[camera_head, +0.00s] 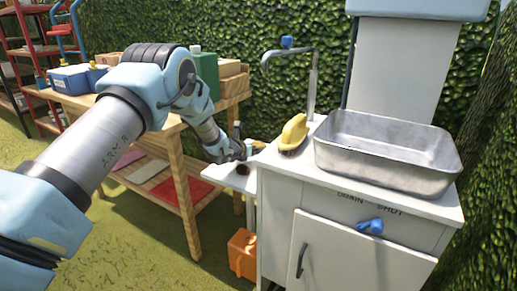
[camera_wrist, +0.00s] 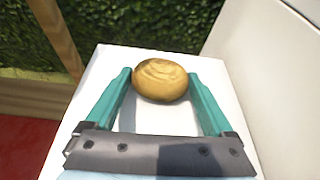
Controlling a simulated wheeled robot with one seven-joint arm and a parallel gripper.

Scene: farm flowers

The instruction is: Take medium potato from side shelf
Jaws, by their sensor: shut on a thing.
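The potato (camera_wrist: 160,80) is brown-yellow and rounded. In the wrist view it sits between the tips of the two teal fingers of my gripper (camera_wrist: 161,88), which are shut on it. The white side shelf (camera_wrist: 152,119) lies directly beneath; I cannot tell whether the potato touches it. In the head view my gripper (camera_head: 236,152) is at the side shelf (camera_head: 240,180), left of the sink cabinet. The potato is small there and hard to make out.
The white sink cabinet (camera_head: 345,225) with a metal basin (camera_head: 390,178) stands right of the shelf. A yellow object (camera_head: 293,132) lies on its top near the faucet (camera_head: 312,75). A wooden workbench (camera_head: 178,165) stands left. An orange box (camera_head: 243,254) is below the shelf. A hedge is behind.

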